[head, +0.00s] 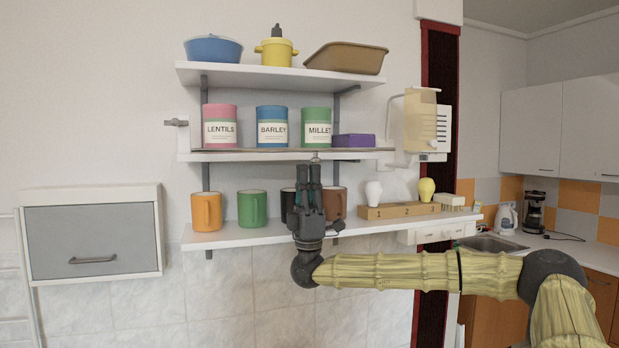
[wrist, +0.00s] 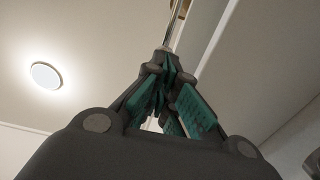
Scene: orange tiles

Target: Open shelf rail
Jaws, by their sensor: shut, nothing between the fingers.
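The shelf rail (head: 235,150) shows as a thin brownish-grey strip along the front of the middle shelf (head: 215,157), low in front of the canisters. A small metal piece (head: 316,155) stands at the rail just above my fingertips. My gripper (head: 315,168) points up in front of the shelves, with its tips just under the middle shelf's front edge. In the wrist view my gripper (wrist: 167,72) has its fingers together, and a thin metal rod (wrist: 177,20) runs up beyond the tips. I cannot tell whether the tips touch the rail.
Lentils (head: 220,113), barley (head: 272,113) and millet (head: 317,114) canisters and a purple box (head: 354,140) stand on the middle shelf. Mugs (head: 252,208) line the lower shelf (head: 230,236); my gripper partly hides a black one. A dispenser (head: 420,120) hangs at right.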

